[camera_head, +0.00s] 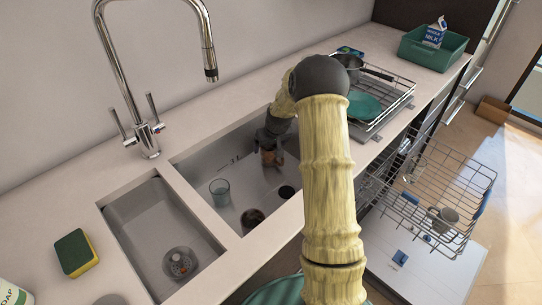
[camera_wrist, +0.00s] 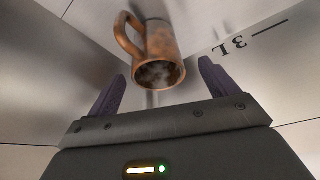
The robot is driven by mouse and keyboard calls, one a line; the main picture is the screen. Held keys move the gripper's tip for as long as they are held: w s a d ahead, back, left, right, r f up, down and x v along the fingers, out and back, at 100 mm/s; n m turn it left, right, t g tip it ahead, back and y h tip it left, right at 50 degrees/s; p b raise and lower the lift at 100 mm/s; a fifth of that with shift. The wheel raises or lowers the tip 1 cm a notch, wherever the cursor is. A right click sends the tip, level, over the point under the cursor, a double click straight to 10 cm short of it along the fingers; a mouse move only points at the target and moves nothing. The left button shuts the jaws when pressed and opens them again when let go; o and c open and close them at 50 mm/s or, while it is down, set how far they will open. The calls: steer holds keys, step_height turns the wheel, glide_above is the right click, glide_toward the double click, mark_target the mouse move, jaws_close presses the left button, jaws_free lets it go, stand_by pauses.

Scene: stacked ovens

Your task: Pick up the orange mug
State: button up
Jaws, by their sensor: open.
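The orange mug (camera_wrist: 160,50) shows in the wrist view with its mouth facing the camera and its handle toward the upper left. It is worn and brownish orange, in a corner of the metal sink. My gripper (camera_wrist: 162,72) is open. Its two dark fingers are apart to the left and right of the mug's mouth, and I see no contact. In the head view, my gripper (camera_head: 270,140) reaches down into the larger sink basin (camera_head: 195,165). A small brownish orange part of the mug (camera_head: 270,158) shows just below it; the rest is hidden.
A clear glass (camera_head: 219,192) and a dark brown cup (camera_head: 252,218) stand in the same basin, near the drain (camera_head: 286,192). The tall faucet (camera_head: 150,140) rises behind the sink. A dish rack (camera_head: 385,103) is at the right. The smaller basin (camera_head: 150,210) holds no dishes.

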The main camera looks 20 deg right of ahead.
mark_target(269, 149)
steer(key=x, duration=0.4)
steer(key=shift+w+d+f, duration=0.2)
steer(key=shift+w+f, duration=0.05)
steer(key=shift+f, duration=0.05)
steer(key=c, duration=1.3)
step_height(269, 149, up, 10)
steer(key=shift+r, duration=0.1)
steer(key=shift+c, duration=0.2)
